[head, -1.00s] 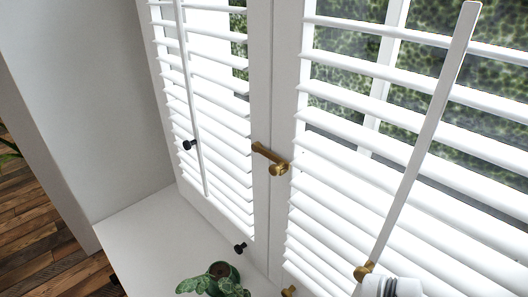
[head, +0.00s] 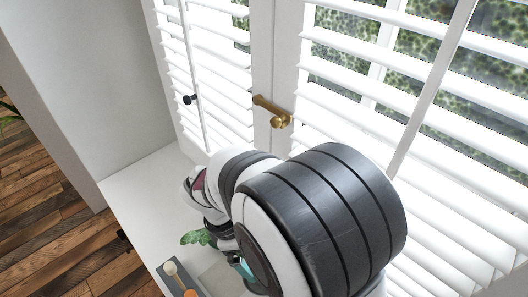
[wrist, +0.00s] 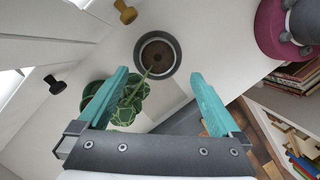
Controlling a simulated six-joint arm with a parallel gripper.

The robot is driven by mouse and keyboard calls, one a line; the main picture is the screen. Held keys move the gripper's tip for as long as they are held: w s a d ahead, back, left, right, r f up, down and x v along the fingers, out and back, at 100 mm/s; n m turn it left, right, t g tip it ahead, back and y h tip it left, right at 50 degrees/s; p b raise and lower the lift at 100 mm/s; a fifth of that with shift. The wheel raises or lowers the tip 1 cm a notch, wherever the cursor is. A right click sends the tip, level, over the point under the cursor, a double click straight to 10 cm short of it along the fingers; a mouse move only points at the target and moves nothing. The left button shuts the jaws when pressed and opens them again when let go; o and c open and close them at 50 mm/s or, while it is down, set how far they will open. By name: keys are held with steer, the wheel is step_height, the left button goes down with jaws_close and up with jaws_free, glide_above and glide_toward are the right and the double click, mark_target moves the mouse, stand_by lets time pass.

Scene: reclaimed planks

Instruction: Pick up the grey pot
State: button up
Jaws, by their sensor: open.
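The grey pot (wrist: 139,56) shows in the wrist view at the upper middle, a round grey rim around dark brown soil, seen from above. It stands on a pale surface. My gripper (wrist: 160,74) is open and empty, with its teal fingers apart. The pot appears between and just beyond the fingertips. A leafy green plant (wrist: 126,108) overlaps the left finger and reaches toward the pot's rim. In the head view my arm hides the grey pot, and only a little of my gripper (head: 241,266) shows.
A magenta round object (wrist: 268,30) stands at upper right, with books (wrist: 293,77) beyond. A brass knob (wrist: 125,12) and black knob (wrist: 55,85) are at left. A grey tray (head: 184,282) lies at the sill's front.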

steer(key=x, duration=0.9)
steer(key=shift+w, duration=0.2)
steer(key=shift+c, duration=0.3)
jaws_close()
step_height(320, 180, up, 13)
step_height(320, 180, down, 10)
steer(key=n+t, duration=0.1)
steer(key=n, duration=0.3)
steer(key=shift+n, duration=0.3)
steer(key=shift+f, duration=1.25)
